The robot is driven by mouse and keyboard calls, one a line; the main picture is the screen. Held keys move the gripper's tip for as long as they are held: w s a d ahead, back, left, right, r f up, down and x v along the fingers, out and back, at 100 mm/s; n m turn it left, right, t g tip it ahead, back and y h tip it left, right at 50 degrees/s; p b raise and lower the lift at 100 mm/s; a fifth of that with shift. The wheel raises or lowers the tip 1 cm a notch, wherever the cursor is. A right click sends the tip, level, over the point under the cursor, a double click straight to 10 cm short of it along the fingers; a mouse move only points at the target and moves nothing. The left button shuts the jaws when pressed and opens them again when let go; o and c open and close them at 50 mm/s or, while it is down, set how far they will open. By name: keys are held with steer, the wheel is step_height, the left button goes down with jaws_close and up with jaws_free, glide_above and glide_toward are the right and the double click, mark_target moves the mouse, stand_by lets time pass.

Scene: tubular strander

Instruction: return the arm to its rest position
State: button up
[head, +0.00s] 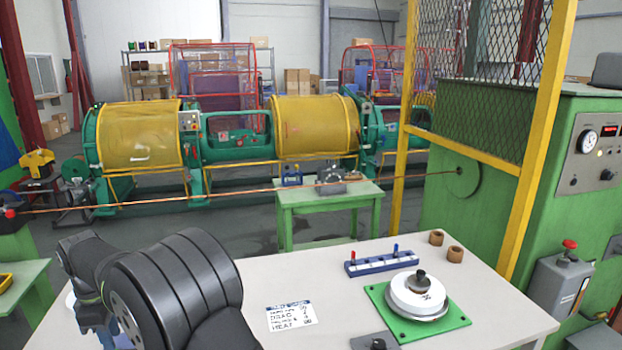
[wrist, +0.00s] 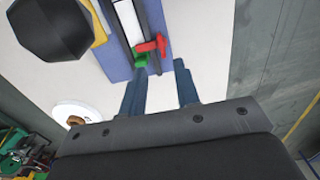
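My gripper (wrist: 158,68) shows in the wrist view as two dark blue fingers standing apart with a clear gap between them. Nothing is held in the gap. Beyond the fingertips is a blue fixture (wrist: 113,55) with a white strip, a red lever (wrist: 152,46) and a small green part; I cannot tell the exact distance to it. In the head view my dark arm fills the lower left, over the left part of the white table (head: 345,262). The gripper's fingers cannot be made out there.
On the table are a blue rack (head: 381,262) with small red and blue pegs, two brown cylinders (head: 455,254), a white round piece (head: 417,293) on a green plate (head: 376,292), and a label card (head: 291,317). A yellow-framed mesh guard (head: 536,150) and green cabinet stand behind at right.

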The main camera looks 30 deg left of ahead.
step_height(320, 180, down, 10)
steer(key=shift+r, duration=0.25)
stand_by(0.3)
